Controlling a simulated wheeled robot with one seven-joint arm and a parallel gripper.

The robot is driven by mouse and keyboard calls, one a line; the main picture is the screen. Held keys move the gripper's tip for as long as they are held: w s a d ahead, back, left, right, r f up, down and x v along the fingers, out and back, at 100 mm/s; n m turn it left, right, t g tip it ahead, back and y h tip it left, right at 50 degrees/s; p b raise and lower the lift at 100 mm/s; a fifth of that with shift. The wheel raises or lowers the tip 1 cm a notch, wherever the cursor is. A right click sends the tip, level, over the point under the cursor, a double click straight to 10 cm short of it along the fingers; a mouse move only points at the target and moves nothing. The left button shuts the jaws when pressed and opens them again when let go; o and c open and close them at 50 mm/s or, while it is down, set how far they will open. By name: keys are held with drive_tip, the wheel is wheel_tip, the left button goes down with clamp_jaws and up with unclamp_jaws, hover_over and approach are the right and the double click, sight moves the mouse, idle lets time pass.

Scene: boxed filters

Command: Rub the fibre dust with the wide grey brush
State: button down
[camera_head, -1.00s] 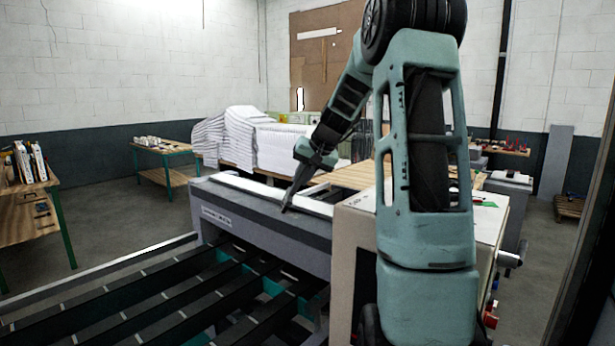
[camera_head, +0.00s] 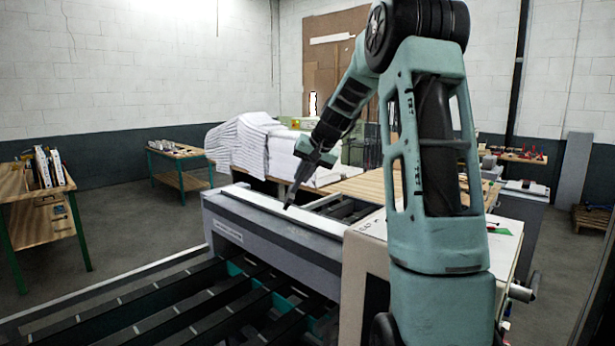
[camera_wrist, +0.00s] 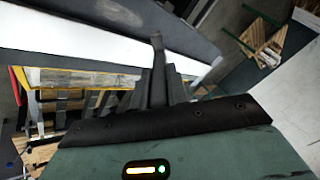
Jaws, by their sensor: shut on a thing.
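My gripper (camera_head: 291,196) points down over the top of a long grey machine (camera_head: 262,223), close to its pale top strip (camera_head: 255,202). In the wrist view, my gripper's dark fingers (camera_wrist: 155,80) are shut, with a narrow dark grey piece rising between them. It may be part of the wide grey brush, but its bristles are not discernible. I cannot tell whether the tip touches the machine.
Dark slatted rails (camera_head: 190,305) lie in front of the machine. A cream cabinet (camera_head: 365,250) adjoins its right end. White pleated stacks (camera_head: 245,145) stand behind. A wooden bench (camera_head: 40,215) is at the left, a small table (camera_head: 180,155) farther back. Floor between is clear.

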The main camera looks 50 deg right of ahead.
drive_tip(key=shift+r+p, duration=0.6)
drive_tip(key=shift+r, duration=0.5)
drive_tip(key=shift+f, duration=0.1)
drive_tip(key=shift+f+b, duration=0.55)
drive_tip(key=shift+b, duration=0.2)
drive_tip(key=shift+r, duration=0.1)
